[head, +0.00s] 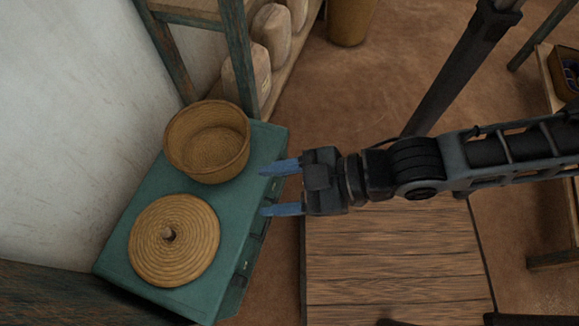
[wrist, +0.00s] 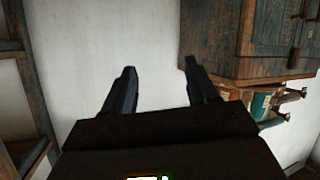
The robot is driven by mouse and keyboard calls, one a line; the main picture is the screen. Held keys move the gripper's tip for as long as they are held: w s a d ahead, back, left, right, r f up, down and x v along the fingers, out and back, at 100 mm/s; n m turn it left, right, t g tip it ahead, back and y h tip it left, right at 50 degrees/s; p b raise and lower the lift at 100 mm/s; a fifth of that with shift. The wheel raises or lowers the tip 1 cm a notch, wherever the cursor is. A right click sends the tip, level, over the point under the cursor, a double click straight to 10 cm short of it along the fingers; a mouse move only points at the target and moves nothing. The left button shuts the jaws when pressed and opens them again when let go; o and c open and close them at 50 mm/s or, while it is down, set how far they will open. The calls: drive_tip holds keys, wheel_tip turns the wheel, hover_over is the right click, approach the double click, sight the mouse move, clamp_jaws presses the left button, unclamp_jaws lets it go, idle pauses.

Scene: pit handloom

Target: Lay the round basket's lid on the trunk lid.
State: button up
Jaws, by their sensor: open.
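The round basket's lid (head: 174,240) is a coiled, straw-coloured disc with a small knob at its middle. It lies flat on the green trunk lid (head: 118,254), toward the near end. The round basket (head: 207,142) stands open and looks empty at the far end of the trunk lid, just beyond the basket's lid. My gripper (head: 282,188) is open and empty, with its blue fingers pointing left near the trunk's right edge, apart from both basket and lid. The wrist view shows the open fingers (wrist: 157,92) against the wall, with no basket, lid or trunk.
A white wall (head: 65,125) bounds the trunk on the left. A wooden frame (head: 238,60) rises behind the basket, near several pale sacks (head: 271,32). A plank platform (head: 395,255) lies right of the trunk. A wooden cabinet (wrist: 260,40) hangs at right in the wrist view.

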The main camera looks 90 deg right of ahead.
wheel_tip(320, 180, up, 7)
drive_tip(key=s+m+t, duration=0.1)
drive_tip(key=s+m, duration=0.1)
drive_tip(key=shift+a+t, duration=0.25)
drive_tip(key=shift+t, duration=0.05)
drive_tip(key=shift+r+p, duration=0.3)
drive_tip(key=shift+p, duration=0.15)
idle(0.9)
